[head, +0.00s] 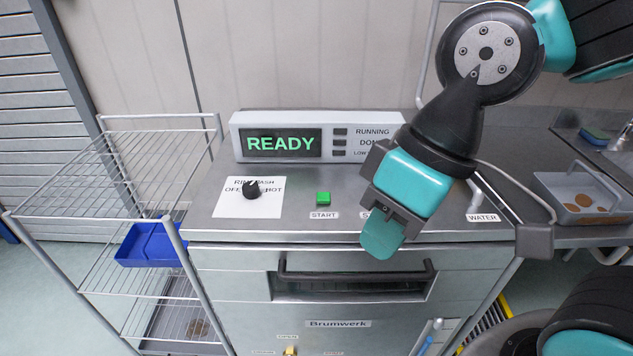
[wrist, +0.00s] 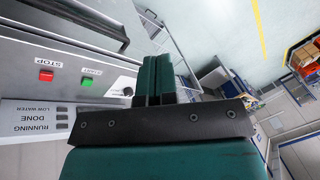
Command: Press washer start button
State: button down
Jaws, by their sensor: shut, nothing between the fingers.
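The green start button (head: 323,198) sits on the washer's steel top above the label START, and it also shows in the wrist view (wrist: 87,82). A red button (wrist: 46,76) labelled STOP is beside it in the wrist view; my gripper hides it in the head view. The washer (head: 235,262) has a display panel (head: 283,143) reading READY in green. My gripper (head: 382,240) is shut and empty, to the right of the start button and apart from it. Its closed fingers (wrist: 157,80) show in the wrist view.
A black knob (head: 251,189) stands left of the start button. A wire rack (head: 140,190) with a blue bin (head: 150,246) is at the left. A lever labelled WATER (head: 476,199) and a grey tray (head: 585,200) are at the right. The washer's front handle (head: 355,273) sticks out below.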

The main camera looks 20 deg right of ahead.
jog(key=shift+w, duration=0.1)
jog(key=shift+w, duration=0.1)
jog(key=w+a+n+t+y+p, duration=0.1)
jog(key=w+n+t+p, duration=0.25)
jog(key=w+p, duration=0.95)
jog(key=w+d+f+n+t, duration=0.1)
jog(key=w+f, duration=0.3)
jog(key=w, duration=0.4)
jog(key=w+d+f+n+t+h, duration=0.1)
jog(key=w+d+f+t, duration=0.3)
jog(key=w, duration=0.5)
jog(key=shift+w+d+f+n+h, duration=0.15)
jog(key=shift+f+n+h, duration=0.15)
jog(key=shift+n, duration=0.35)
